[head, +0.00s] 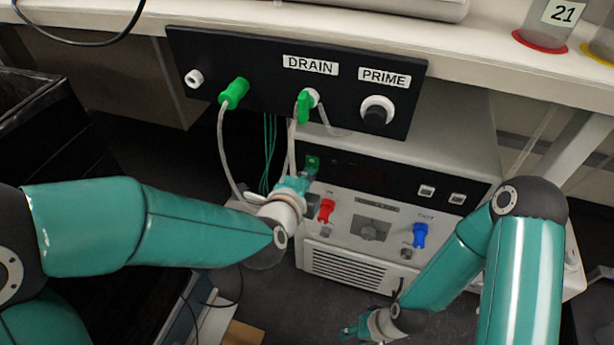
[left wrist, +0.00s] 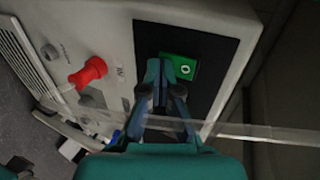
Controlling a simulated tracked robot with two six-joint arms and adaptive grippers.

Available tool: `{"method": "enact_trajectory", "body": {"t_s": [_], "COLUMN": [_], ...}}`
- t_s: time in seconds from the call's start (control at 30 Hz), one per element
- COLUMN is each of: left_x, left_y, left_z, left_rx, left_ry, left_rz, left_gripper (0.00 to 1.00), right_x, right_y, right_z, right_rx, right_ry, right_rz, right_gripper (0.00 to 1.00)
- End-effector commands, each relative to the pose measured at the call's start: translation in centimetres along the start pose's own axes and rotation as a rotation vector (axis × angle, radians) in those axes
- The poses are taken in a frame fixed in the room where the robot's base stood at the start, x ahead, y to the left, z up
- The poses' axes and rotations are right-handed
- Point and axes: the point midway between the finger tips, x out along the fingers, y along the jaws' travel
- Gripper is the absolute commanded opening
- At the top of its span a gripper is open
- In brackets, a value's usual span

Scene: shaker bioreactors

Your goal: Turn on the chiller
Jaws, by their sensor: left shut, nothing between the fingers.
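The chiller (head: 345,270) is a pale box under the bench with a black upper panel. A green switch (head: 313,163) sits at the left end of that panel; in the left wrist view the green switch (left wrist: 184,67) shows a white O-shaped mark. My left gripper (head: 307,174) is shut and empty, its tips right at the switch; in the left wrist view its fingertips (left wrist: 161,68) overlap the switch's edge. I cannot tell whether they touch it. My right gripper (head: 350,330) hangs low in front of the chiller, too small to tell its opening.
A red valve (head: 326,210) and a blue valve (head: 420,235) stick out of the chiller's front. Above hangs a black panel (head: 260,75) marked DRAIN and PRIME, with green fittings. A clear tube (left wrist: 265,133) crosses close to my left gripper in the left wrist view.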

Motion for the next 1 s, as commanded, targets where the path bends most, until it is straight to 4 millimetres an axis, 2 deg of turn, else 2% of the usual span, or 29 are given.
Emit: {"method": "enact_trajectory", "body": {"t_s": [0.13, 0.37, 0.8, 1.0], "left_x": [0.5, 0.6, 0.0, 0.0], "left_y": [-0.3, -0.1, -1.5, -1.6], "left_z": [0.0, 0.0, 0.0, 0.0], "left_rx": [0.002, 0.001, 0.000, 0.000], "left_ry": [-0.001, -0.001, -0.001, -0.001], "left_rz": [0.003, -0.001, -0.003, -0.002], "left_gripper": [0.00, 0.00, 0.00, 0.00], "right_x": [-1.3, -0.8, -2.5, -2.6], "right_y": [-0.5, -0.3, -0.9, -0.9], "right_z": [0.0, 0.0, 0.0, 0.0], "right_rx": [0.000, 0.000, 0.000, 0.000], "right_ry": [0.000, 0.000, 0.000, 0.000], "right_rz": [0.000, 0.000, 0.000, 0.000], "right_gripper": [0.40, 0.40, 0.40, 0.40]}}
